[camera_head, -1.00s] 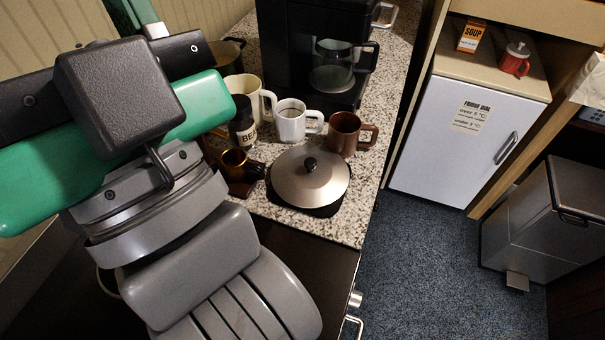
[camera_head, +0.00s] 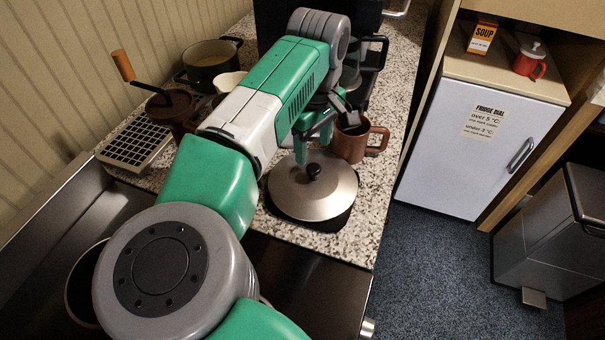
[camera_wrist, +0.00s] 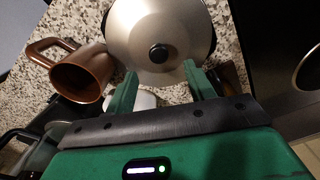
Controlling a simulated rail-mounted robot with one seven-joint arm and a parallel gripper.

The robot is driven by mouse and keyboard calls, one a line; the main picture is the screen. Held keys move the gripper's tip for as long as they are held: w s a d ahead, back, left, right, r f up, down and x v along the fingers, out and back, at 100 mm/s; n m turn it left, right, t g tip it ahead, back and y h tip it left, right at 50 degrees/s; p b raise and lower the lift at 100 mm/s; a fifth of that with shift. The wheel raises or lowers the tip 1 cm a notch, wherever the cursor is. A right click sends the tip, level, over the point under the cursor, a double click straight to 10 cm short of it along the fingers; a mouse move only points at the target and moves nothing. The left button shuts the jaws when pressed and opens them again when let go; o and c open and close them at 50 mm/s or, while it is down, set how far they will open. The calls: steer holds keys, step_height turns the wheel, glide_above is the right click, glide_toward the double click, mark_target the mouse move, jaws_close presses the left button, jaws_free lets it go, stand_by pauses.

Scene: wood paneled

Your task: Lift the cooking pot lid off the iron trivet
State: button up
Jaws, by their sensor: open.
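The cooking pot lid (camera_head: 318,195) is a round silver disc with a black knob (camera_head: 313,171). It rests on the dark iron trivet (camera_head: 338,219), whose edge shows beneath it, on the speckled counter. My gripper (camera_head: 314,148) is above the far side of the lid, with its green fingers pointing down. In the wrist view, my gripper (camera_wrist: 158,82) has its two fingers spread apart. The lid (camera_wrist: 130,25) and its knob (camera_wrist: 158,53) lie beyond the fingertips, with the knob between them in the picture and nothing held.
A brown mug (camera_head: 351,142) stands close behind the lid, right of my gripper; it also shows in the wrist view (camera_wrist: 80,75). A dark pot (camera_head: 213,67) and a drying rack (camera_head: 137,145) are at left.

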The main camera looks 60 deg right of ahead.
mark_target(314, 169)
steer(key=shift+s+f, duration=0.15)
steer(key=shift+f, duration=1.2)
step_height(314, 169, down, 5)
steer(key=shift+f+p, duration=0.1)
steer(key=shift+p, duration=0.85)
steer(key=c, duration=1.1)
steer(key=shift+c, duration=0.2)
steer(key=shift+s+a+r+b, duration=0.1)
steer(key=shift+a+r+b, duration=0.05)
steer(key=shift+r+b, duration=0.4)
step_height(314, 169, up, 6)
steer(key=shift+f+b, duration=0.1)
steer(key=shift+b, duration=0.45)
steer(key=s+a+b, duration=0.4)
steer(key=s+a, duration=0.9)
steer(key=a, duration=0.1)
steer(key=shift+s, duration=0.35)
